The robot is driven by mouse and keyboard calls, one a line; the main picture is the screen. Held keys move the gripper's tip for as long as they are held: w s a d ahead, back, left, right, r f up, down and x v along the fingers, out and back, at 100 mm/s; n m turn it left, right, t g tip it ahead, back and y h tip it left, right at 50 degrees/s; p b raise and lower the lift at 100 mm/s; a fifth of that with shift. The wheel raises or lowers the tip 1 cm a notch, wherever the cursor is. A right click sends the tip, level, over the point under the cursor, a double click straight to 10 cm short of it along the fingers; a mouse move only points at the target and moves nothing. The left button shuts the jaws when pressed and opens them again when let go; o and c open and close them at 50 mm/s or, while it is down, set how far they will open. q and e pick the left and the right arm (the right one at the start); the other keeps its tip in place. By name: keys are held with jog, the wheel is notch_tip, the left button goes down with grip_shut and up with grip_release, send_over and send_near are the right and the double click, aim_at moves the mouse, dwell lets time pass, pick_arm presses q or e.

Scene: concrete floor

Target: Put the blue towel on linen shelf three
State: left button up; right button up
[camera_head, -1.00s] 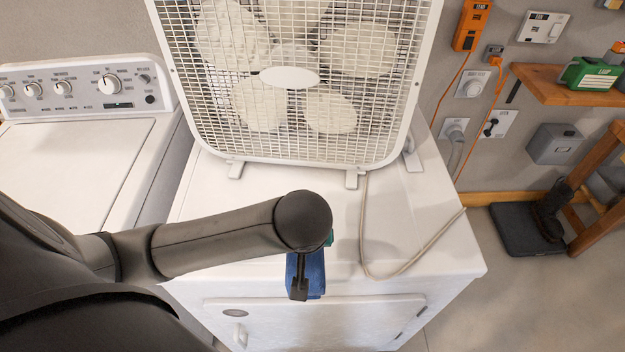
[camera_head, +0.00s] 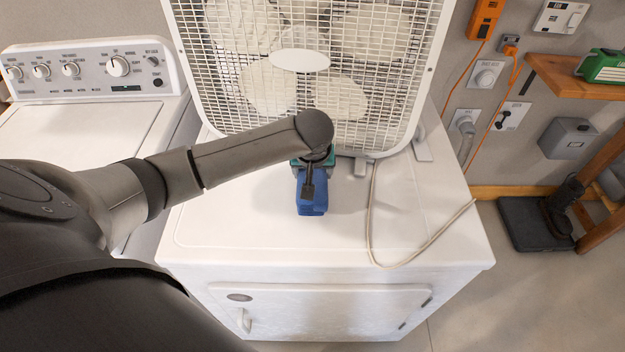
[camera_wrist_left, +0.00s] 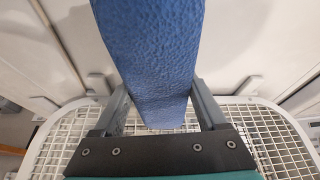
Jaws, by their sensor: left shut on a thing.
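The blue towel (camera_head: 312,206) is a folded, narrow blue bundle. My left gripper (camera_head: 308,183) is shut on it, in front of the fan and over the white dryer top. In the left wrist view the towel (camera_wrist_left: 155,60) runs between the two grey fingers of the gripper (camera_wrist_left: 163,108). My forearm hides part of the gripper in the head view. I cannot tell how high the towel is above the dryer top. No linen shelf shows in either view. My right gripper is not in view.
A white box fan (camera_head: 300,62) stands at the back of the dryer (camera_head: 240,225), close to my left gripper. Its cord (camera_head: 372,215) lies across the dryer's right side. A washer (camera_head: 80,125) stands at left. A wooden shelf (camera_head: 580,85) is on the right wall.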

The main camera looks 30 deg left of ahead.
pick_arm(q)
notch_tip(320, 180, down, 3)
jog(key=shift+r, duration=0.1)
jog(key=shift+w+a+f, duration=0.1)
jog(key=shift+w+f, duration=0.05)
jog(key=shift+f, duration=0.1)
jog(key=o, duration=1.4)
jog(key=shift+f, duration=0.15)
jog(key=shift+o, duration=0.2)
